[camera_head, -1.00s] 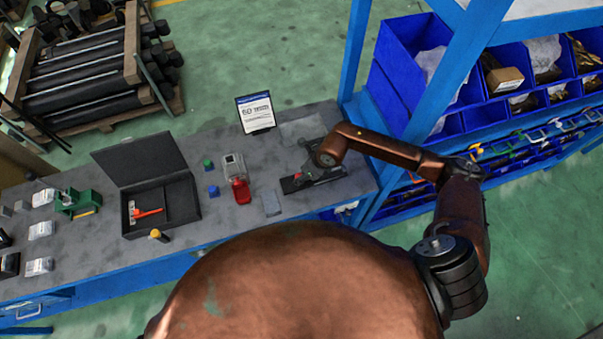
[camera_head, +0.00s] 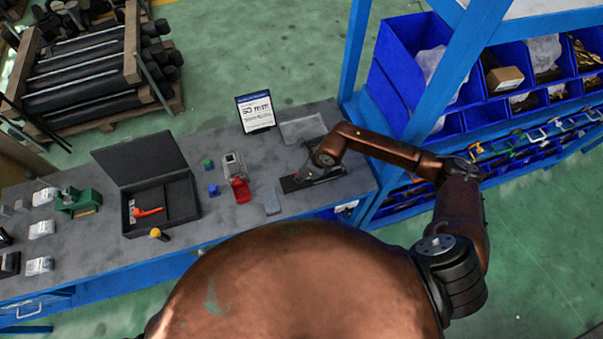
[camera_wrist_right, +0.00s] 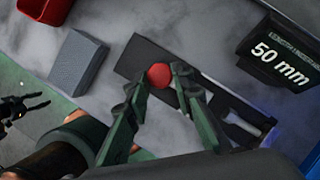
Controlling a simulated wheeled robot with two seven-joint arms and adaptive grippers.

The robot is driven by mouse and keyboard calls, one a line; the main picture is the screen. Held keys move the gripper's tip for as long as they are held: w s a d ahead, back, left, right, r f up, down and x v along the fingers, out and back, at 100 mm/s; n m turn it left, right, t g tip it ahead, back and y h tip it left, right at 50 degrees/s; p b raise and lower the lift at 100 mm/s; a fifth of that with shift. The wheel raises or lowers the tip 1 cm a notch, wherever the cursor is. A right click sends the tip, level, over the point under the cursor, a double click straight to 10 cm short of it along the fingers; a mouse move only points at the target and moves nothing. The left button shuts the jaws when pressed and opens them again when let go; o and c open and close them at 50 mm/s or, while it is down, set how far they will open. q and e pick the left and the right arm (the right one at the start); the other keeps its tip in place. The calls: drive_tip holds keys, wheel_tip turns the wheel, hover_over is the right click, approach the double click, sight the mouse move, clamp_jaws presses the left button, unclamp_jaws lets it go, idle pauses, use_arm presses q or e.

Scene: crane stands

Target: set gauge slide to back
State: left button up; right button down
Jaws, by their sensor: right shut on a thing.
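The gauge slide (camera_head: 290,186) is a long black base on the bench. It lies diagonally in the right wrist view (camera_wrist_right: 150,50), with a slot and a pale rod toward its lower right end. Its round red knob (camera_wrist_right: 159,75) sits near the upper left end. My right gripper (camera_wrist_right: 165,80) is shut on the red knob, with one finger at each side. In the head view my right gripper (camera_head: 306,174) covers much of the slide. A dark two-pronged shape at the wrist view's left edge looks like my left gripper (camera_wrist_right: 40,100), open and empty.
A dark panel (camera_wrist_right: 280,50) reading "50 mm" stands beyond the slide. A grey block (camera_wrist_right: 77,62) and a red-and-grey tool (camera_head: 238,178) lie to its left. A white card (camera_head: 256,112) and shallow grey tray (camera_head: 303,127) are behind. An open black case (camera_head: 125,212) stands farther left.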

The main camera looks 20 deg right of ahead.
drive_tip(key=shift+a, duration=0.1)
drive_tip(key=a+b, duration=0.1)
drive_tip(key=a, duration=0.2)
drive_tip(key=shift+s+r, duration=0.1)
idle(0.3)
drive_tip(key=c, duration=1.7)
unclamp_jaws()
drive_tip(key=shift+a, duration=0.1)
drive_tip(key=shift+o, duration=0.2)
drive_tip(key=shift+d, duration=0.2)
drive_tip(key=v, duration=1.1)
drive_tip(key=shift+r, duration=0.4)
